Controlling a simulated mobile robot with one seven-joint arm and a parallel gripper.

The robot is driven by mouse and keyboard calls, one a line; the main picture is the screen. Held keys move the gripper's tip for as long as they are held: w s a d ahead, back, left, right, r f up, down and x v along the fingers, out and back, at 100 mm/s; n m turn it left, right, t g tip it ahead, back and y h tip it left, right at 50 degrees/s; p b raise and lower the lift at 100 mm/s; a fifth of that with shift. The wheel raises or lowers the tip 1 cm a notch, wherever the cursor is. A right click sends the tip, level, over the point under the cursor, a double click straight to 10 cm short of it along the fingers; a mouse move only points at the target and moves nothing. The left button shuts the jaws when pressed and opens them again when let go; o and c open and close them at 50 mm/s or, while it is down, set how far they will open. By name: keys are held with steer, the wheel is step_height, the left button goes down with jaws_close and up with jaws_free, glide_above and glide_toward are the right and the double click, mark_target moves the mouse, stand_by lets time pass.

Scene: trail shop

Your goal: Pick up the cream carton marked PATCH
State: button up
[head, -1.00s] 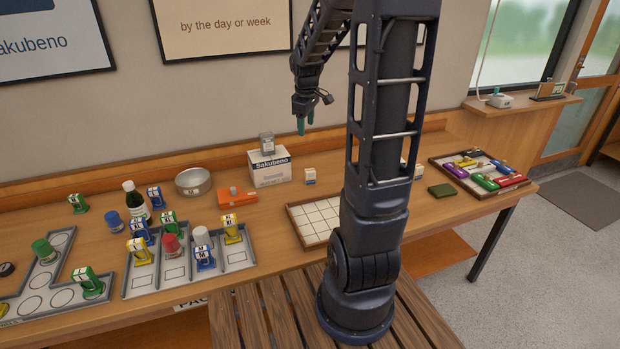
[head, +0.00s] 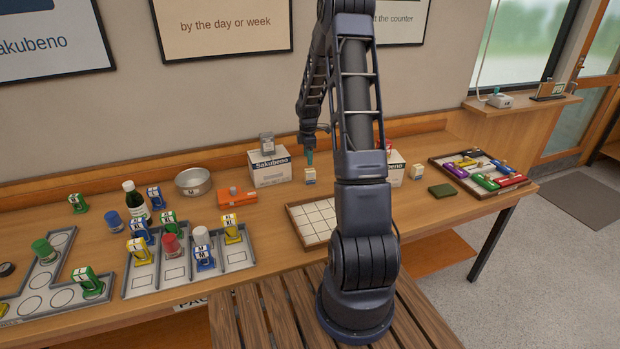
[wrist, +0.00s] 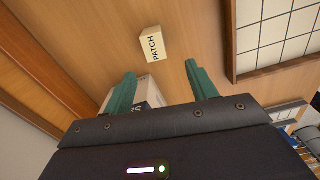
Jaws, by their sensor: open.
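The cream carton marked PATCH (wrist: 153,44) stands on the wooden counter in the wrist view, with its dark lettering readable on one side. It lies just beyond and between my fingertips, apart from them. In the head view the small cream carton (head: 310,175) stands to the right of the white Sakubeno box. My gripper (head: 309,157) hangs just above it there, its teal fingers pointing down. In the wrist view my gripper (wrist: 160,70) has its two teal fingers spread, with nothing between them.
The Sakubeno box (head: 270,172) stands close left of the carton, a grey item on top. A gridded tray (head: 291,222) lies in front. Another small carton (head: 417,172) stands right of my arm. An orange case (head: 236,197) and metal bowl (head: 194,182) are further left.

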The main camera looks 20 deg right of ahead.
steer(key=shift+w+d+f, duration=0.1)
steer(key=shift+w+f, duration=0.05)
steer(key=shift+f, duration=0.45)
glide_above(309, 176)
steer(key=w, duration=0.1)
step_height(309, 176, down, 4)
steer(key=shift+w+f, duration=0.1)
steer(key=shift+w+d+f, duration=0.15)
steer(key=shift+d+f, duration=0.05)
steer(key=shift+f, duration=1.4)
steer(key=shift+w+d+f, duration=0.1)
steer(key=shift+d+f, duration=0.05)
steer(key=shift+f, duration=1.4)
steer(key=shift+c, duration=0.5)
steer(key=c, duration=1)
